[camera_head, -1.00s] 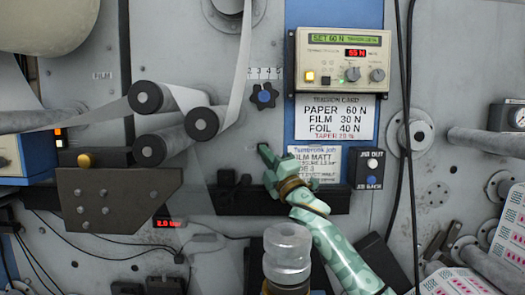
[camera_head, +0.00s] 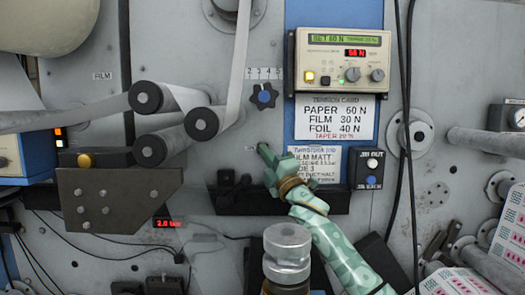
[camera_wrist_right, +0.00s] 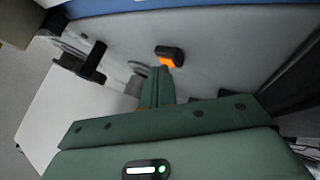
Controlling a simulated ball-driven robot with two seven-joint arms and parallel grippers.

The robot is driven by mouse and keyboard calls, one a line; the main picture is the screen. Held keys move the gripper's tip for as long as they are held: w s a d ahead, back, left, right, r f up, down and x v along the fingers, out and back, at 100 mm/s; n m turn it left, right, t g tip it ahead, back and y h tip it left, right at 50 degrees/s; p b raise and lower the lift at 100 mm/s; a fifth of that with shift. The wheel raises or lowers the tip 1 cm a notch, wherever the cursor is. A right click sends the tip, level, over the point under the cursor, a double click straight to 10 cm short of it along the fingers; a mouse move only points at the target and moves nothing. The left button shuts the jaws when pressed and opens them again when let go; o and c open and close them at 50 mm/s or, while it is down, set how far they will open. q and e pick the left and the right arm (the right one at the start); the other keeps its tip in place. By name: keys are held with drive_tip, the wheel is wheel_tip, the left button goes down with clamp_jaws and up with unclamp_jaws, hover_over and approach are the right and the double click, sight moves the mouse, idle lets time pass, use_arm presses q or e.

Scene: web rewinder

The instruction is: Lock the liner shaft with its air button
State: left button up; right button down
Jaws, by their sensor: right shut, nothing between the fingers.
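My right gripper (camera_head: 266,150) is shut and empty, its green fingers close to the grey machine panel below the dark star knob (camera_head: 264,96). In the right wrist view, its fingertips (camera_wrist_right: 164,72) are at a small black housing with an orange-lit face (camera_wrist_right: 170,56). I cannot tell whether they touch it. This may be the air button; in the head view the gripper hides that spot. A red pressure display (camera_head: 168,222) sits lower left. I cannot tell which part is the liner shaft. My left gripper is not in view.
A tension controller (camera_head: 343,60) and cards (camera_head: 334,117) are above right of the gripper. A jog button box (camera_head: 369,168) is right of it. Rollers (camera_head: 202,123) and a bolted dark bracket (camera_head: 115,200) stand left. Black cables (camera_head: 402,120) hang at the right.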

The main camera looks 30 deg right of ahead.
drive_tip(key=shift+s, duration=0.1)
drive_tip(key=shift+s+a, duration=0.15)
drive_tip(key=shift+s, duration=0.1)
drive_tip(key=s+a+p, duration=0.2)
drive_tip(key=s, duration=0.3)
drive_tip(key=shift+s+a, duration=0.2)
drive_tip(key=shift+a, duration=0.15)
idle(2.3)
